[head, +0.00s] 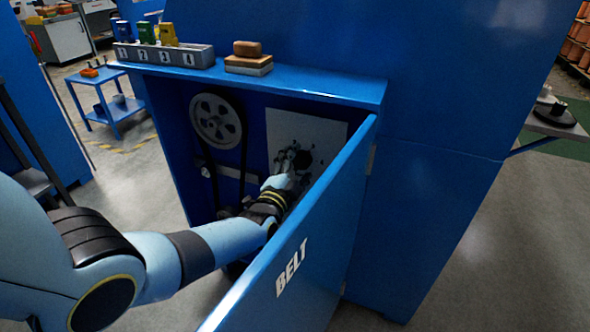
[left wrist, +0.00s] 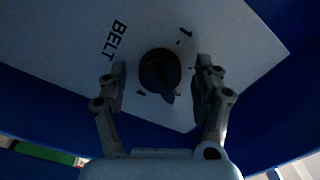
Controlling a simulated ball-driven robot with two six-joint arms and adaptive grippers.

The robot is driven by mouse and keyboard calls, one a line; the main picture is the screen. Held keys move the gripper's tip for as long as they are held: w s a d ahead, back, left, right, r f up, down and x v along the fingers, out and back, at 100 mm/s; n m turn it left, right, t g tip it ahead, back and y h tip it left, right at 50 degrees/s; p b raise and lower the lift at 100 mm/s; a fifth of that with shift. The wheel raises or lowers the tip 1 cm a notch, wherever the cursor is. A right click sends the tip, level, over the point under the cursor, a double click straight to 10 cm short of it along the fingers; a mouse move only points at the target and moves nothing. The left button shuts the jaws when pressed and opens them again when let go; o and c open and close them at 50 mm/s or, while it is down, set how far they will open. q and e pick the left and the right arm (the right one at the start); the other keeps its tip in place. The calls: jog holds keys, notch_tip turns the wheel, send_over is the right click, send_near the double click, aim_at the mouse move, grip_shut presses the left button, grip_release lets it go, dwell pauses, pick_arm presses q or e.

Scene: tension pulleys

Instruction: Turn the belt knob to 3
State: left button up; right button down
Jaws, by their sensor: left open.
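The belt knob (left wrist: 160,72) is round and black on a pale plate (left wrist: 220,30) marked BELT. In the left wrist view its pointer end faces down and slightly right. A 1 shows above right of the knob and a 4 below left; any marks between them are partly hidden by the right finger. My left gripper (left wrist: 162,82) is open, with a finger on each side of the knob; I cannot tell whether either touches it. In the head view the left gripper (head: 292,160) is inside the cabinet at the plate (head: 320,130). My right gripper is not in view.
The blue cabinet door (head: 310,240), lettered BELT, stands open close to the right of my left arm. A pulley (head: 216,118) with a belt is inside on the left. A numbered grey tray (head: 190,57) and stacked blocks (head: 247,60) sit on top.

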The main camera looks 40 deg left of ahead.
pick_arm(q)
jog(key=v, duration=1.2)
jog(key=shift+f, duration=0.1)
